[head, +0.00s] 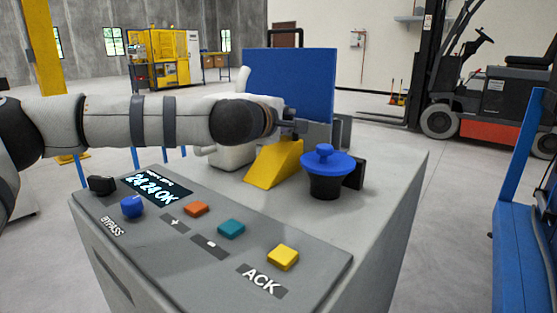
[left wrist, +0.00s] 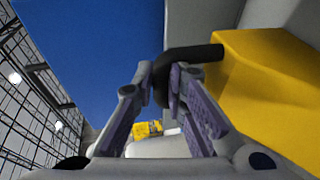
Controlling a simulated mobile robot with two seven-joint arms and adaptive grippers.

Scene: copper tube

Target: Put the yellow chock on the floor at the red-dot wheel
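The yellow chock (head: 275,165) is a wedge on the grey console's top, behind the button panel. In the left wrist view the chock (left wrist: 265,85) fills the right side, with a black curved handle (left wrist: 195,54). My left gripper (head: 288,132) is at the chock's upper end. In the left wrist view my left gripper's (left wrist: 160,78) fingertips are close together, one on each side of the handle, and appear shut on it. The chock looks to be still resting on the console. A forklift wheel (head: 440,121) shows, but I see no red dot. My right gripper is out of view.
The grey console (head: 400,200) carries a blue-capped black knob (head: 325,172) right of the chock and several buttons in front. A blue panel (head: 300,80) stands behind. A blue frame (head: 520,250) stands at the right. Open floor (head: 455,190) lies between console and forklift (head: 495,95).

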